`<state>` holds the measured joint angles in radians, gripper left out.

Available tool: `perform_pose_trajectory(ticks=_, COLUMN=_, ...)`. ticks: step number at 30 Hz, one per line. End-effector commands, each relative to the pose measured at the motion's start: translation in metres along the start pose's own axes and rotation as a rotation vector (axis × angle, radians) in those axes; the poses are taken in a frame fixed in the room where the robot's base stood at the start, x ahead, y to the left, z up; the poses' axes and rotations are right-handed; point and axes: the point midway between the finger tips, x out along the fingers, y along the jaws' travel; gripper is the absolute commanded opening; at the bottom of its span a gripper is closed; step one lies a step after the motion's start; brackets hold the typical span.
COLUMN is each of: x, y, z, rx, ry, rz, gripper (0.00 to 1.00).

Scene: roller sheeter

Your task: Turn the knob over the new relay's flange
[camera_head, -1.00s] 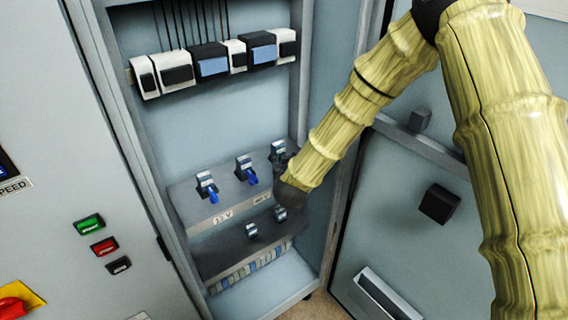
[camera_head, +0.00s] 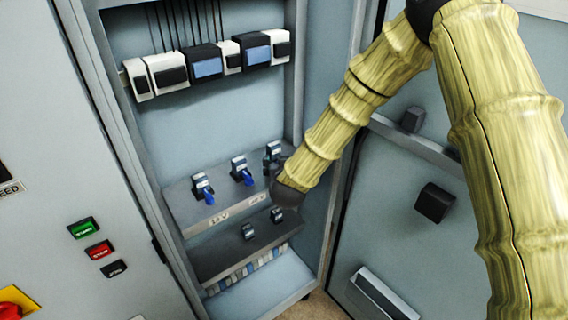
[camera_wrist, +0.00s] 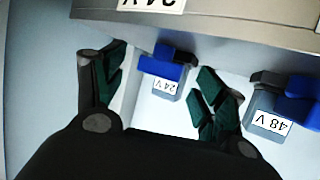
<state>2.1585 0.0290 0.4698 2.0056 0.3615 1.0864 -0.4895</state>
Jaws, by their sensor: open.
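In the wrist view my gripper (camera_wrist: 160,64) is open, with one dark-green-padded finger on each side of a relay labelled 24 V (camera_wrist: 167,85). A blue knob (camera_wrist: 151,69) on that relay lies between the fingertips; no contact is clear. The rightmost relay (camera_head: 273,150) there is partly covered. I cannot make out the flange clearly.
A 48 V relay (camera_wrist: 268,121) with a blue knob stands close beside the right finger in the wrist view. The shelf edge (camera_wrist: 235,25) crosses the top. In the head view, two small relays sit on the lower shelf (camera_head: 215,262). The open cabinet door (camera_head: 395,235) is at right.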

Motion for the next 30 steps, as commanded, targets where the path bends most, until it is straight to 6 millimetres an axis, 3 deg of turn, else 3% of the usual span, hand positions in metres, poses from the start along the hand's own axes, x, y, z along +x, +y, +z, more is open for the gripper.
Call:
perform_pose_trajectory(ticks=5, x=-0.016, y=0.001, z=-0.001, rx=-0.001, ry=0.000, rz=0.000, gripper=0.71)
perform_pose_trajectory(ticks=21, x=-0.104, y=0.001, z=-0.001, rx=0.000, ry=0.001, rz=0.003, gripper=0.71)
perform_pose_trajectory(ticks=30, x=-0.119, y=0.002, z=0.000, rx=0.001, ry=0.001, rz=0.004, gripper=0.71)
